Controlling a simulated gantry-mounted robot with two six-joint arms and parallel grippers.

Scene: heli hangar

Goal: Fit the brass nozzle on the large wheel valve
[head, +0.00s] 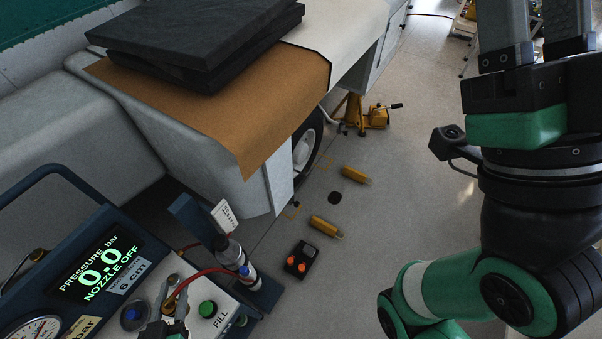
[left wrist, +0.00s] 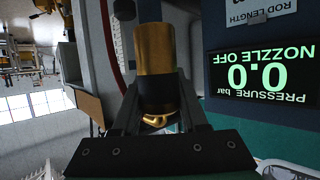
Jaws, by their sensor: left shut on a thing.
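The brass nozzle (left wrist: 155,50) is a gold cylinder with a dark band below it. In the left wrist view it stands between the fingers of my left gripper (left wrist: 155,95), which is shut on it. In the head view my left gripper (head: 172,318) is at the bottom edge, low over the pump cart's panel. The nozzle is hard to make out there beside the red hose (head: 200,272). The large wheel (head: 305,147) shows partly under the white body; its valve cannot be made out. My right gripper (head: 535,30) is at the top right, its fingertips cut off by the frame.
The blue pump cart's display (head: 100,266) reads 0.0 bar, NOZZLE OFF. A green FILL button (head: 208,308) and bottles (head: 232,250) are near. A yellow jack (head: 374,116) stands behind.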

